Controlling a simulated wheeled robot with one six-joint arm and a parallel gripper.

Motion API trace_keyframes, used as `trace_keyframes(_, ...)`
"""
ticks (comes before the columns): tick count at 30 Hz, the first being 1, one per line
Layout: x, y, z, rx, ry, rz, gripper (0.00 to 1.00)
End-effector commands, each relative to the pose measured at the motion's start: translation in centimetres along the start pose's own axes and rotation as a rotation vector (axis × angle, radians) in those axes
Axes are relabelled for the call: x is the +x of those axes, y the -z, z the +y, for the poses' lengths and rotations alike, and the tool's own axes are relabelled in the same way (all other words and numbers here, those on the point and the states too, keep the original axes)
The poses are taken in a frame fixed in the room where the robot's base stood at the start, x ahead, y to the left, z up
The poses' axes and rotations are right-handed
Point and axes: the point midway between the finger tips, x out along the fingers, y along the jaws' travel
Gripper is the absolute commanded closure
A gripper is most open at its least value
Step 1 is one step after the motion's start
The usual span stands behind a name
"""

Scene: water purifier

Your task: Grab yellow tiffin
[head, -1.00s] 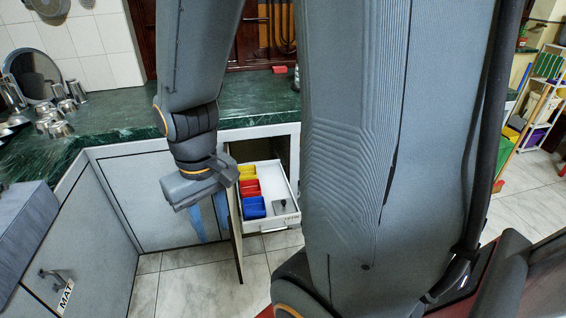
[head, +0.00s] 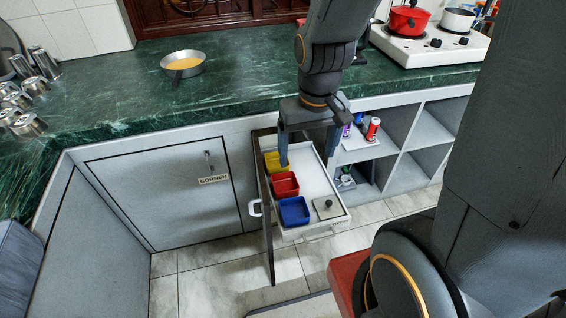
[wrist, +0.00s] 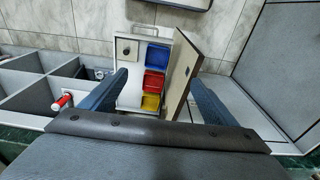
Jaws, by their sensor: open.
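The yellow tiffin (head: 273,162) is a small open box at the back of a pulled-out white drawer (head: 318,183). It stands in a row behind a red box (head: 285,184) and a blue box (head: 294,211). In the wrist view the yellow tiffin (wrist: 150,103) is nearest my gripper, with the red and blue boxes beyond. My gripper (head: 307,160) is open and points down above the back of the drawer. In the head view one blue finger partly covers the yellow tiffin. In the wrist view its fingers (wrist: 155,90) spread to either side of the drawer, holding nothing.
An open cabinet door (head: 265,215) stands upright along the drawer's left side. A lidded grey box (head: 327,207) sits in the drawer. The green counter (head: 120,95) overhangs behind, with a pan (head: 183,65) on it. Open shelves (head: 400,135) are on the right.

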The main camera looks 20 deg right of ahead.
Motion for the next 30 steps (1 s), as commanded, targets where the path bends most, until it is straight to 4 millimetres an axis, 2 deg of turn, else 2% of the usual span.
trace_keyframes(1,3.2,2.1,0.2,0.003,-0.001,0.026,0.15)
trace_keyframes(3,6.9,5.5,0.5,0.009,-0.002,0.084,0.15)
trace_keyframes(9,17.5,14.6,1.5,0.021,-0.008,0.261,0.15)
trace_keyframes(12,21.6,17.9,1.6,0.021,-0.008,0.337,0.15)
trace_keyframes(15,24.6,20.2,1.6,0.019,-0.008,0.394,0.15)
trace_keyframes(18,26.6,21.6,1.6,0.017,-0.008,0.432,0.15)
trace_keyframes(26,29.2,23.4,1.4,0.014,-0.008,0.467,0.15)
trace_keyframes(30,31.3,24.4,1.4,0.014,-0.008,0.466,0.15)
